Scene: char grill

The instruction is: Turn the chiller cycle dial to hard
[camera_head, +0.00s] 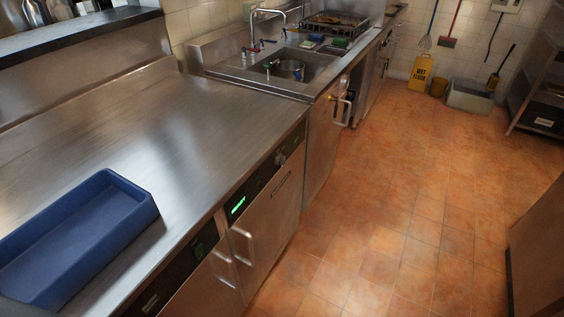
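An under-counter steel unit, likely the chiller, has a dark control panel (258,186) along its top front edge. The panel carries a lit green display (238,205). A small round dial (280,159) sits near the panel's right end. Its markings and setting are too small to read. A door with a bar handle (243,246) is below the panel. A second dark panel (178,270) with a dim green display is nearer, at the lower left. Neither of my grippers is in view.
A blue tray (82,228) lies on the steel counter (150,130) at left. A sink (277,70) with a pot is beyond it. A yellow wet floor sign (420,73) stands at the back. The tiled floor (400,190) is clear; a cabinet edge (540,250) is at right.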

